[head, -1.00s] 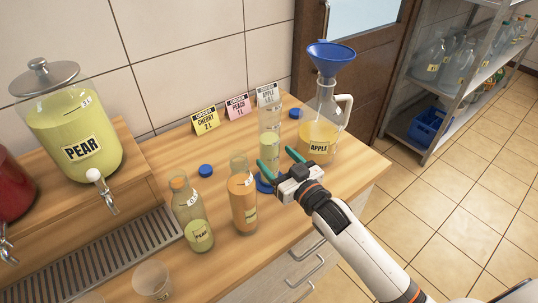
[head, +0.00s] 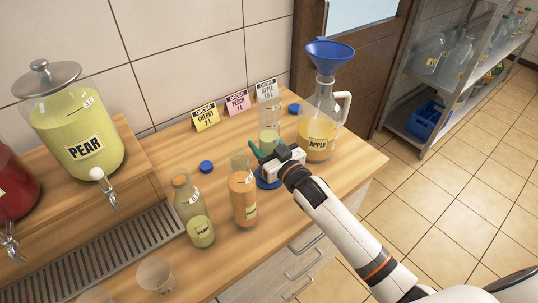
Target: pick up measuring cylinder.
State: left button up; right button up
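The measuring cylinder (head: 268,117) is a tall clear tube with pale green liquid in its lower part. My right gripper (head: 267,147) has green fingers. They are apart, one on each side of the cylinder's lower part, and look open; whether they touch it is hard to tell. My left gripper is not in view.
The apple jug (head: 319,130) with a blue funnel (head: 331,54) stands close right of the cylinder. An orange bottle (head: 243,199) and a pear bottle (head: 193,214) stand in front of it to the left. Label cards (head: 236,104) stand behind. An empty glass (head: 155,272) is at the front.

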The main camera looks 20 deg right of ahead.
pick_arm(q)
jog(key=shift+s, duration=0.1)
pick_arm(e)
jog(key=c, duration=0.8)
